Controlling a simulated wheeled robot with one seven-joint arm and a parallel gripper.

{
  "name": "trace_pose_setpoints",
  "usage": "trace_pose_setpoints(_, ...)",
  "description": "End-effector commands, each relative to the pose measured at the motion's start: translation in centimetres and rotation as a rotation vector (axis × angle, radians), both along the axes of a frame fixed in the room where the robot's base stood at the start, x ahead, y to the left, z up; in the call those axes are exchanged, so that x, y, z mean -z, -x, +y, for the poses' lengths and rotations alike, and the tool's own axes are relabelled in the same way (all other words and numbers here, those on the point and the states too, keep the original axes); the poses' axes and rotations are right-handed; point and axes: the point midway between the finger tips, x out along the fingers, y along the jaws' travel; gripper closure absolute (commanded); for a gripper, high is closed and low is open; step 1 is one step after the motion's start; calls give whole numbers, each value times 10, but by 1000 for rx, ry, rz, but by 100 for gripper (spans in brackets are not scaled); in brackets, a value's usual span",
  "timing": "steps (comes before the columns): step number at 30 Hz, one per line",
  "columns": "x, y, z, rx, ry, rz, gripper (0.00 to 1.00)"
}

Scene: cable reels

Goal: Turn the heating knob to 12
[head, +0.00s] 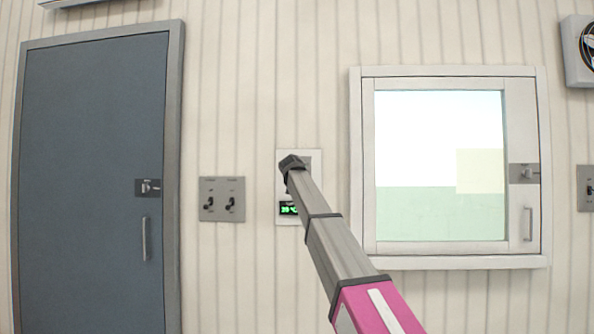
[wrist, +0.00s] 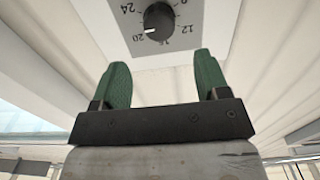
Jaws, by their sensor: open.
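The heating knob (wrist: 159,21) is a round black knob on a white wall panel (wrist: 205,22), near the top of the wrist view. Numbers including 8, 12, 16, 20 and 24 ring it, and its white mark points at about 20. My gripper (wrist: 162,62) is open and empty, its two green fingers apart below the knob in the picture and not around it. In the head view my gripper (head: 291,163) is in front of the panel (head: 312,157) and hides the knob. A green display (head: 288,208) shows lower on the panel, partly covered by my arm.
A grey plate with two switches (head: 222,199) is left of the panel. A blue-grey door (head: 85,180) stands further left. A framed window (head: 440,165) with a latch and handle is to the right. Another switch plate (head: 586,188) and a fan (head: 582,48) are at the right edge.

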Motion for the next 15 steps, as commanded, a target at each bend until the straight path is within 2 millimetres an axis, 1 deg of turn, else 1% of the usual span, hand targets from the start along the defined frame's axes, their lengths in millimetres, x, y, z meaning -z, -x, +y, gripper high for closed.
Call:
trace_pose_setpoints(1, -2, -12, 0, 1, 0, 0, 32)
trace_pose_setpoints(9, 0, -60, -1, 0, 0, 2, 32)
trace_pose_setpoints(12, 0, -71, -1, -1, 0, 1, 32)
trace_pose_setpoints(15, 0, -77, -2, -1, 0, 0, 32)
